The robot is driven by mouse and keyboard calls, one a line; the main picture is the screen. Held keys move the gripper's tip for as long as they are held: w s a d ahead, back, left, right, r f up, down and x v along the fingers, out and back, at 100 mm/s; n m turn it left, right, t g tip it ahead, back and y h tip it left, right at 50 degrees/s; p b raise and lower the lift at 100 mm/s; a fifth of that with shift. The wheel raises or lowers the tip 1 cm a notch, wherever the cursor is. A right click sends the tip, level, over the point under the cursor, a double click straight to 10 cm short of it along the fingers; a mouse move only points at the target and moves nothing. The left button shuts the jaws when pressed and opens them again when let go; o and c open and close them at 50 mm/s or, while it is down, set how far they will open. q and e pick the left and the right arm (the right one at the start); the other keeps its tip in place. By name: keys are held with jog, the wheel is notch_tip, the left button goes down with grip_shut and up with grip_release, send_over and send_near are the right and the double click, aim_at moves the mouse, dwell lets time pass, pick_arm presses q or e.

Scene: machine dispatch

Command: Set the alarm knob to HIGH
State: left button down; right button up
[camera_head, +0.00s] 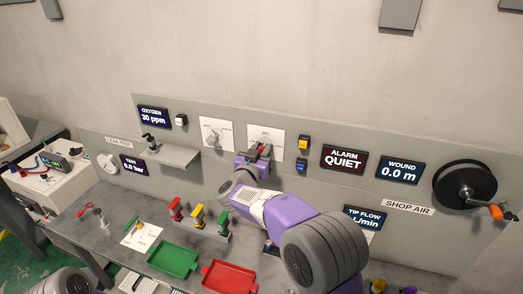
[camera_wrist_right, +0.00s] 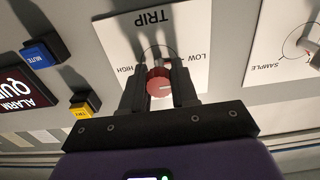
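The alarm knob is a red round knob (camera_wrist_right: 158,87) on a white plate marked TRIP (camera_wrist_right: 120,40), which looks upside down in the right wrist view. HIGH is printed left of the knob and LOW right of it there. A pale mark on the knob points roughly toward the right in that view. My right gripper (camera_wrist_right: 160,85) has one finger on each side of the knob, seemingly against it. In the head view my right gripper (camera_head: 262,152) reaches the white plate (camera_head: 265,135) and hides part of it. The alarm display (camera_head: 343,159) reads QUIET. My left gripper is out of view.
A yellow button (camera_head: 304,142) and a blue button (camera_head: 301,166) sit just right of the plate. A SAMPLE dial plate (camera_head: 216,133) is on its left. A hose reel (camera_head: 466,187) is at far right. Green (camera_head: 174,260) and red (camera_head: 229,279) trays lie on the bench below.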

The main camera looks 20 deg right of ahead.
grip_shut()
